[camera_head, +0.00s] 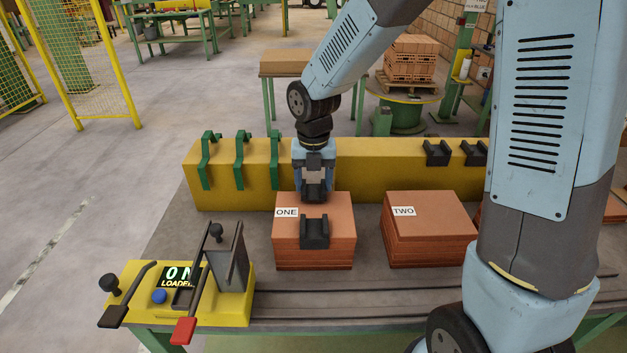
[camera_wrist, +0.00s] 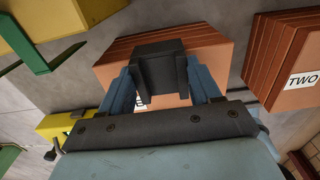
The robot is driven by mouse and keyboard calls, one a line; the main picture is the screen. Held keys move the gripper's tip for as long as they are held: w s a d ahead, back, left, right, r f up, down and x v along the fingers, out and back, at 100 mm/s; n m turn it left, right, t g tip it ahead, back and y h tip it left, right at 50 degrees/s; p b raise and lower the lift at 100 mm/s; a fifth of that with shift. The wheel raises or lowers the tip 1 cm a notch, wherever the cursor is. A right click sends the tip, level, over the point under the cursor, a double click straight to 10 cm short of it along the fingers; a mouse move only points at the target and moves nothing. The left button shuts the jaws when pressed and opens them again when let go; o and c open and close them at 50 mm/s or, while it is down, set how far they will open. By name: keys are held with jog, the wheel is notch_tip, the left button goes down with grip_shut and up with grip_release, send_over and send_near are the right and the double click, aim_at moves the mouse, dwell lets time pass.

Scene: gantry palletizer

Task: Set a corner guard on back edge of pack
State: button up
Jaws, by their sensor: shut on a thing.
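The pack labelled ONE (camera_head: 290,258) is a stack of reddish-brown sheets on the grey table. A black corner guard (camera_head: 314,232) sits over its front edge. My gripper (camera_head: 314,185) is above the pack's back edge, pointing down. It is shut on a second black corner guard (camera_head: 313,194), which lines up with the middle of the back edge; I cannot tell whether it touches the pack. In the wrist view this held guard (camera_wrist: 160,72) is between my blue fingers, with the pack (camera_wrist: 215,55) behind it. The ONE label is mostly hidden there.
The pack labelled TWO (camera_head: 430,240) stands to the right. A yellow beam (camera_head: 380,178) runs behind, with green hooks (camera_head: 241,160) at left and black guards (camera_head: 437,152) at right. A yellow control box (camera_head: 235,308) with levers stands at front left.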

jog(key=shift+f, duration=0.5)
jog(key=o, duration=1.1)
notch_tip(320, 180, up, 14)
jog(key=shift+f, duration=0.15)
jog(key=shift+d, duration=0.1)
